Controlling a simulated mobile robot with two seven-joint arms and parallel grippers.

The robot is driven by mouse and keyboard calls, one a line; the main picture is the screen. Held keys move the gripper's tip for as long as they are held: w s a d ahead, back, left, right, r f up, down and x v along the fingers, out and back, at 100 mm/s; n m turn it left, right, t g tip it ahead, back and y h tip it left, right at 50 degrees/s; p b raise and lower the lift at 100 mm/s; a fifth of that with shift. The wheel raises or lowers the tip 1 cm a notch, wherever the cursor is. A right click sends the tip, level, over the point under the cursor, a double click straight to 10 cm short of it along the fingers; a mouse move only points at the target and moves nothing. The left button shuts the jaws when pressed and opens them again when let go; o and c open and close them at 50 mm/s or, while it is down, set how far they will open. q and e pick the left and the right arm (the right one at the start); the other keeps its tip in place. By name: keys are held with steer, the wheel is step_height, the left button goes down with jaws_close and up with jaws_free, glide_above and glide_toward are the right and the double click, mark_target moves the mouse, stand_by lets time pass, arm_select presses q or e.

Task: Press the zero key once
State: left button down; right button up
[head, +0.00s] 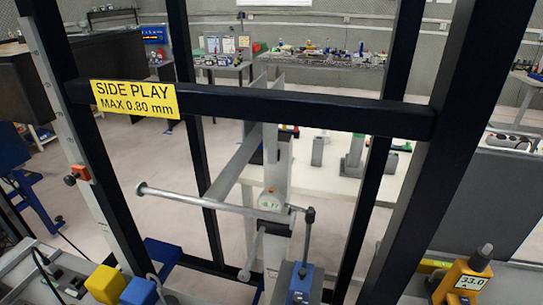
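A small round gauge (271,200) with a pale display sits on a grey upright post, seen through the dark frame. Its digits are too small to read surely. A small orange spot shows at its top; I cannot tell whether it is a key. An orange handheld device (465,281) with a dark knob stands at the lower right; its display seems to read 33.0. No key marked zero can be made out on either. Neither of my grippers can be seen in the head view.
A dark frame with a crossbar (300,108) stands close in front. Its yellow sign (135,99) reads "SIDE PLAY MAX 0.80 mm". A grey rod (210,207) runs across below. A blue block (298,283) with a black-knobbed lever stands at the bottom. Cluttered benches line the back.

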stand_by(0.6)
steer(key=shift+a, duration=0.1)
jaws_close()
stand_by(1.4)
